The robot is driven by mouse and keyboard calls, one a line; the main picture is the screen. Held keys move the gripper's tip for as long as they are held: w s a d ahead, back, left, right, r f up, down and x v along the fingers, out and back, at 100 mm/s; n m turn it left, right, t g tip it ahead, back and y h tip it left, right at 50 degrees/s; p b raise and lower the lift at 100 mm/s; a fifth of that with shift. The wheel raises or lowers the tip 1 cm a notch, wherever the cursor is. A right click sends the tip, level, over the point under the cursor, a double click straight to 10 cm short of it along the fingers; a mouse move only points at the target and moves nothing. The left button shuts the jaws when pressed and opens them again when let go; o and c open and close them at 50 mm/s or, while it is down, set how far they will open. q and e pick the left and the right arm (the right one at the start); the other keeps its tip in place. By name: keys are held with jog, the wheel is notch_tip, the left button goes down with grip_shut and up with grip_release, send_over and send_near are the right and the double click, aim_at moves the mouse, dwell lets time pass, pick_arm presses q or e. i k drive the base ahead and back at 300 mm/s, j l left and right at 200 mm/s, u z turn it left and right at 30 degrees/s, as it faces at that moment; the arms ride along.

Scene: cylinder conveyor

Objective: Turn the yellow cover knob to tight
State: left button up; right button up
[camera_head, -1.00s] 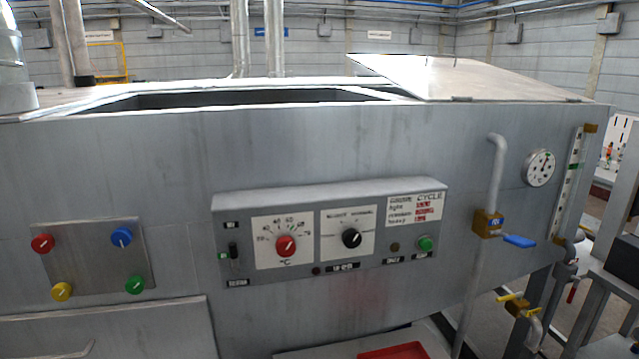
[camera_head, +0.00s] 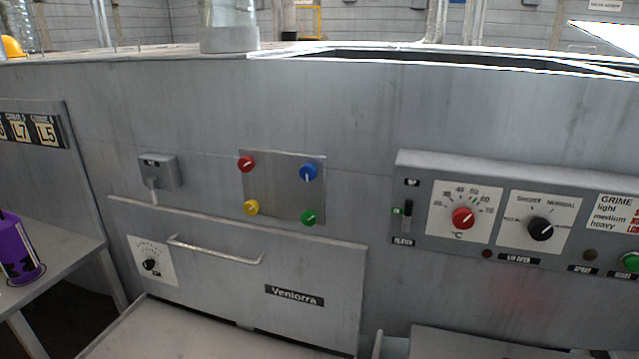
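The yellow cover knob (camera_head: 251,208) is at the lower left of a square metal plate (camera_head: 284,186) on the machine's front. A thin light mark shows on it; its exact setting is too small to read. A red knob (camera_head: 247,164) is above it, a blue knob (camera_head: 308,172) at the upper right and a green knob (camera_head: 309,217) at the lower right. Neither of my grippers is in view.
A panel with a red dial (camera_head: 462,218) and a black dial (camera_head: 540,229) projects at the right. Below the plate is a door with a bar handle (camera_head: 215,254). A pale ledge (camera_head: 190,335) juts out below. A purple container (camera_head: 18,248) stands on a left table.

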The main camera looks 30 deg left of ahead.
aim_at(250, 208)
jog(key=u, duration=1.4)
